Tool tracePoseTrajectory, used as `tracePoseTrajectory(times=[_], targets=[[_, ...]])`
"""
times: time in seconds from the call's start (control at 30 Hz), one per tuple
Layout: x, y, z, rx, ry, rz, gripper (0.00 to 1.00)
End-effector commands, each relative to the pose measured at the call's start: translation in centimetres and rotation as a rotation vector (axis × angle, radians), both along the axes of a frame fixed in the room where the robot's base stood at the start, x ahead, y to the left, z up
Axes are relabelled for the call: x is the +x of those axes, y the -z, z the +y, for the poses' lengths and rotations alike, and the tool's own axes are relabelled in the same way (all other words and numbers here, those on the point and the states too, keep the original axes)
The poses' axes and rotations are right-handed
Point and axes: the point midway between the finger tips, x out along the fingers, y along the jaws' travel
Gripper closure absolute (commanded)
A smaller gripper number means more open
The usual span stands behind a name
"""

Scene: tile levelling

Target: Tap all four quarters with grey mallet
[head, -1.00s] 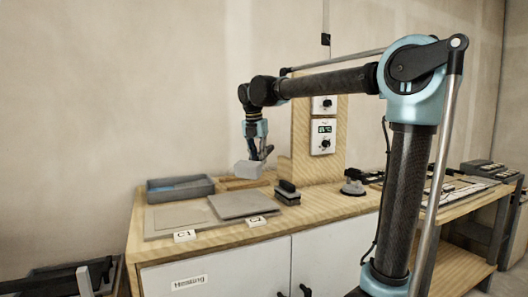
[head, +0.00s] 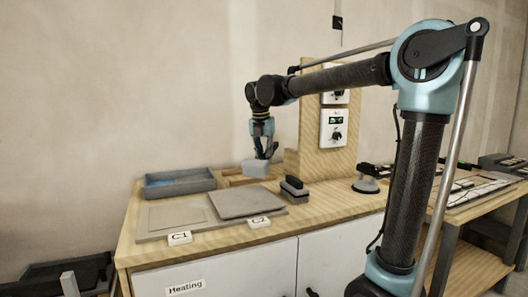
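My gripper (head: 265,148) is above the back of the wooden bench, fingers pointing down. It appears shut on the grey mallet, whose pale grey block head (head: 255,168) shows just below and left of the fingers. The mallet's handle is hidden or too small to make out. A square grey tile (head: 243,203) lies by the C2 card (head: 259,222), in front of and below the mallet, on a flat grey board (head: 155,236). The mallet is apart from the tile. By the C1 card (head: 180,238) the board shows only a rectangular outline.
A grey tray with blue inside (head: 180,184) stands at back left. A black-and-grey block (head: 294,189) sits right of the tile. A suction-cup-like tool (head: 367,183) stands further right. A wooden upright with control boxes (head: 334,127) rises behind the bench.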

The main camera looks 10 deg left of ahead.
Motion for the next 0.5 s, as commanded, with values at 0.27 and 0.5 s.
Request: tracePoseTrajectory(times=[0.27, 0.5], targets=[[0.0, 2.8, -0.1, 0.000, 0.001, 0.000, 1.00], [0.0, 3.9, -0.1, 0.000, 0.002, 0.000, 1.00]])
